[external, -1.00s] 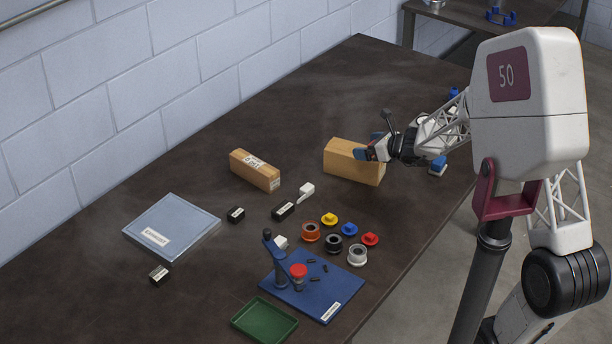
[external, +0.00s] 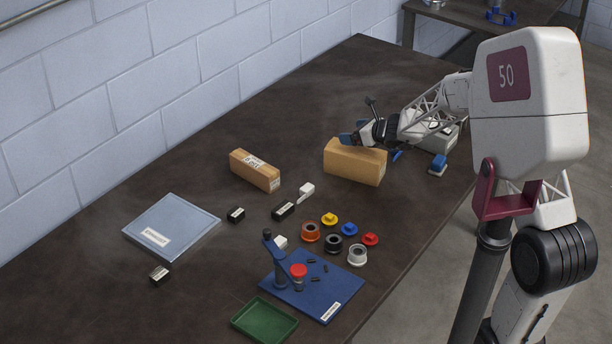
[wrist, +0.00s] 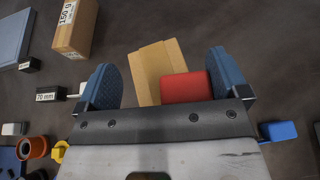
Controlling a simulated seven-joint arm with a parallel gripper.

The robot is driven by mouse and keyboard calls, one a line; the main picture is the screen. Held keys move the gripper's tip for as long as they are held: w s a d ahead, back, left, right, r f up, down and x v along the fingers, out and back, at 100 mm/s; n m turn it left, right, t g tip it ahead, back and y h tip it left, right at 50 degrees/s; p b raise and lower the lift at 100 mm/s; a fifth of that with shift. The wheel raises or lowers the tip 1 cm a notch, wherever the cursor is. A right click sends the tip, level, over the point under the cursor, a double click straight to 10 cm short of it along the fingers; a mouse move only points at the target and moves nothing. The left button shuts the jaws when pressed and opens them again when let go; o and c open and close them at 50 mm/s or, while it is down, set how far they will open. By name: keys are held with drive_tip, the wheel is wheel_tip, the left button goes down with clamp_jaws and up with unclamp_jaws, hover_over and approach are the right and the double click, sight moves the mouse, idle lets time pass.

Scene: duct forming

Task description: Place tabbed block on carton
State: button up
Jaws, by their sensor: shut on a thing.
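The carton (external: 354,164) is a plain tan box on the dark table in the external view. In the wrist view the carton (wrist: 152,68) lies below and between the blue fingers. My gripper (external: 352,138) is just above the carton's top; in the wrist view its fingers (wrist: 162,68) stand apart on both sides. A red block (wrist: 186,88), apparently the tabbed block, is between the fingers, close to the right one, and covers part of the carton. Its tab is not clear. In the external view the block is hidden by my gripper. I cannot tell whether it touches the carton.
A labelled tan box (external: 255,170) stands left of the carton. A blue-topped block (external: 438,163) and a grey box (external: 442,136) are to the right. Several coloured caps and rings, a blue fixture board (external: 335,290) and a green tray (external: 264,322) lie in front.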

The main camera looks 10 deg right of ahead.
sight(355, 148)
drive_tip(key=shift+f, duration=1.75)
drive_tip(key=shift+f, duration=0.2)
drive_tip(key=o, duration=0.6)
drive_tip(key=shift+r, duration=0.1)
drive_tip(key=shift+r, duration=0.1)
drive_tip(key=shift+s+d+r, duration=0.2)
drive_tip(key=shift+s+d, duration=0.05)
drive_tip(key=shift+d, duration=0.05)
drive_tip(key=v, duration=1.1)
drive_tip(key=shift+s, duration=0.1)
